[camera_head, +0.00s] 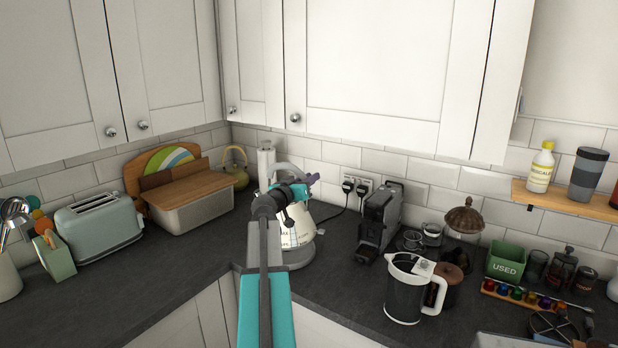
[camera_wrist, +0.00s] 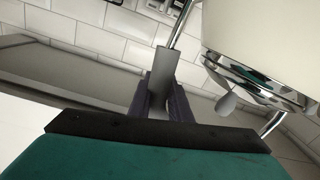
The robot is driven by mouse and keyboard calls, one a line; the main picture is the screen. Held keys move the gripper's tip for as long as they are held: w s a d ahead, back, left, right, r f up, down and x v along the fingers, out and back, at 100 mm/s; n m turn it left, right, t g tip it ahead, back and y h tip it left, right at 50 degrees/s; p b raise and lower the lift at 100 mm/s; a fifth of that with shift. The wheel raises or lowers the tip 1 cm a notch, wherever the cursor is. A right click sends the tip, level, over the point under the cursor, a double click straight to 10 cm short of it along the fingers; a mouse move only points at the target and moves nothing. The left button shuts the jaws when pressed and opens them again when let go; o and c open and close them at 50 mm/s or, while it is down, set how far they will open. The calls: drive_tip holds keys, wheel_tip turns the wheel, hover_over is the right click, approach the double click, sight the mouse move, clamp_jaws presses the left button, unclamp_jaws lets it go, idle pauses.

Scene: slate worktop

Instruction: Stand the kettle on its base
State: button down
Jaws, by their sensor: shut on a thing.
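The cream kettle (camera_head: 297,236) has dark markings on its side and stands roughly upright at the back of the worktop, partly hidden behind my arm. Its grey round base (camera_head: 300,260) shows just below it. I cannot tell whether the kettle touches the base or hangs slightly above it. My gripper (camera_head: 312,181) is at the kettle's upper part. In the wrist view, the dark fingers (camera_wrist: 166,100) are shut on a grey bar, which looks like the kettle's handle. The cream body (camera_wrist: 265,45) with its chrome rim fills the upper right there.
A coffee machine (camera_head: 379,225) stands right of the base, with wall sockets (camera_head: 355,185) and cords behind. A black and white jug (camera_head: 405,290) stands front right. A bread bin (camera_head: 190,208) and toaster (camera_head: 100,228) are left.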

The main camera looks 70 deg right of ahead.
drive_tip(key=shift+f+b, duration=0.4)
drive_tip(key=shift+f, duration=1.5)
drive_tip(key=shift+a+b, duration=0.2)
drive_tip(key=shift+b, duration=1.3)
idle(1.1)
drive_tip(key=shift+f+b, duration=0.75)
drive_tip(key=shift+b, duration=0.2)
idle(1.0)
drive_tip(key=c, duration=1.9)
unclamp_jaws()
drive_tip(key=shift+a, duration=0.1)
drive_tip(key=shift+f, duration=0.2)
drive_tip(key=shift+b+v, duration=2.5)
drive_tip(key=shift+v, duration=2.95)
